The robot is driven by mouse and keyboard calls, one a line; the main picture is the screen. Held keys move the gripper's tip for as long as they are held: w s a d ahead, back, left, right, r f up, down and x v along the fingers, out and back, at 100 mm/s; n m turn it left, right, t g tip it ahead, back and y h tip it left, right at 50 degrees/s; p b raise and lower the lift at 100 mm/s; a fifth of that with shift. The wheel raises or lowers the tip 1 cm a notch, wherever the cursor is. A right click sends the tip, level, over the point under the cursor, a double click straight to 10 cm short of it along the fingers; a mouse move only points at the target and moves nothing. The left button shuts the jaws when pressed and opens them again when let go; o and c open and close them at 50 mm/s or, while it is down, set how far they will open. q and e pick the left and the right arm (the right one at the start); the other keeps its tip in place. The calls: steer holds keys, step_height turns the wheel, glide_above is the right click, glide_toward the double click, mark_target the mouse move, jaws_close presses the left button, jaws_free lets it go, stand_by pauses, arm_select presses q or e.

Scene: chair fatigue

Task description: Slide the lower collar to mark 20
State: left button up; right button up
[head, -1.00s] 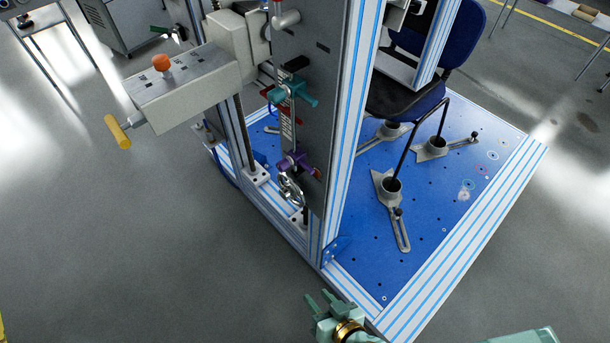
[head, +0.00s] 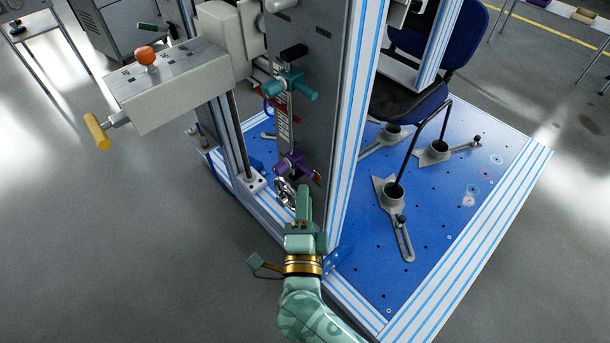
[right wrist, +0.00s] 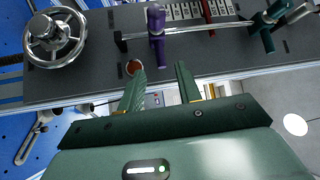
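The lower collar is purple (head: 293,164) and sits on a thin vertical rod in front of a grey plate, near a printed scale (head: 284,125). A teal collar (head: 290,85) is higher on the same rod. In the right wrist view the purple collar (right wrist: 156,32) is just beyond my fingertips, and the teal collar (right wrist: 263,32) is at the upper right. My right gripper (head: 306,208) is just below the purple collar; its two fingers (right wrist: 160,78) are open, apart and empty. My left gripper is not in view.
A chrome handwheel (right wrist: 55,40) is close beside the purple collar, partly behind my right gripper in the head view. A red pointer (right wrist: 208,10) is between the collars. A striped frame post (head: 355,130) stands just right. A grey box with a yellow handle (head: 97,131) juts left.

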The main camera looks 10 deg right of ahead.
mark_target(302, 164)
steer(key=w, duration=0.6)
steer(key=shift+d+r+b, duration=0.4)
steer(key=shift+d+b, duration=0.05)
steer(key=shift+w, duration=0.1)
steer(key=shift+r, duration=0.1)
jaws_close()
